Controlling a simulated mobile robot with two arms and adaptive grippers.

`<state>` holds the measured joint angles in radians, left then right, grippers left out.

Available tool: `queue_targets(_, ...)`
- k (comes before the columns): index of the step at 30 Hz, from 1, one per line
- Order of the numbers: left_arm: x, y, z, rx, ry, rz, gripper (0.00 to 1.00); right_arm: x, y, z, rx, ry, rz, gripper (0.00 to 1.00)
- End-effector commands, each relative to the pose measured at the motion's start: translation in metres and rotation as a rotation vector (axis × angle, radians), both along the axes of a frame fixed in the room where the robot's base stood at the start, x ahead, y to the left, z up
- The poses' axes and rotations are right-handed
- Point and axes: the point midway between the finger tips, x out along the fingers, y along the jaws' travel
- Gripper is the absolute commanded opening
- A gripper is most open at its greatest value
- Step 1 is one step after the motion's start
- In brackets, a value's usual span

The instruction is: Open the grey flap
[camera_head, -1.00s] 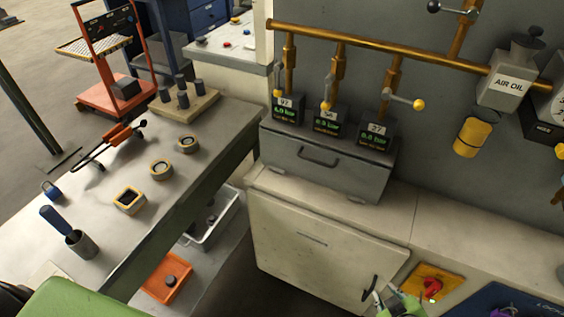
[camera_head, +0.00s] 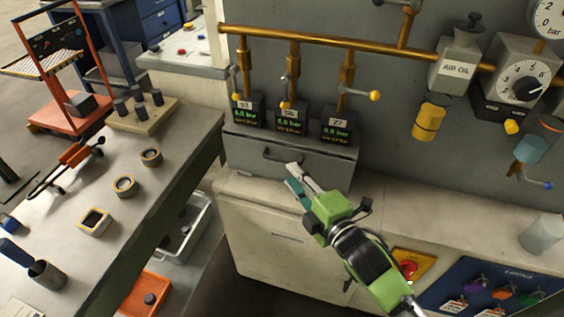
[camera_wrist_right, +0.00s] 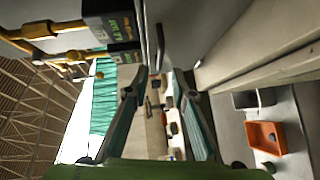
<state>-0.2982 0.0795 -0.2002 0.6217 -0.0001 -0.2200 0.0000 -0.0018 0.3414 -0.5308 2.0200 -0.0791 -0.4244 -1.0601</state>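The grey flap (camera_head: 245,149) is the front of a grey box under the three pressure displays on the bench at the wall. It looks shut. Its dark bar handle (camera_head: 280,156) runs across the front. My right gripper (camera_head: 291,175) points at the flap, with its fingertips just below the handle in the head view. In the right wrist view the right gripper (camera_wrist_right: 161,75) has its two fingers apart with nothing between them. The handle (camera_wrist_right: 160,46) shows ahead of the fingertips there, apparently untouched. My left gripper is not in view.
Brass pipes with yellow-knobbed levers (camera_head: 374,96) rise above the box. A white cabinet door (camera_head: 280,240) is below. A red switch (camera_head: 408,268) and a blue lock board (camera_head: 480,285) are at lower right. A worktable (camera_head: 165,190) stands at left.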

Motion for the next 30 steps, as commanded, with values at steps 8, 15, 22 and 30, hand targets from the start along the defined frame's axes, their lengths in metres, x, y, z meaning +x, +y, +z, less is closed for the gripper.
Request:
queue_targets(8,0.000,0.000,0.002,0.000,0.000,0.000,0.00,0.043,0.023,-0.006,0.001,0.000,0.000,0.23)
queue_targets(15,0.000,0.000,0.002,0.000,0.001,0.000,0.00,0.057,0.030,-0.010,0.000,0.001,0.000,0.23)
queue_targets(22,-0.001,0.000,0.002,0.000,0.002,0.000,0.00,0.058,0.031,-0.010,0.000,0.001,0.000,0.23)
queue_targets(30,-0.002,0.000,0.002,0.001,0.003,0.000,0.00,0.058,0.030,-0.010,0.000,0.001,0.000,0.00)
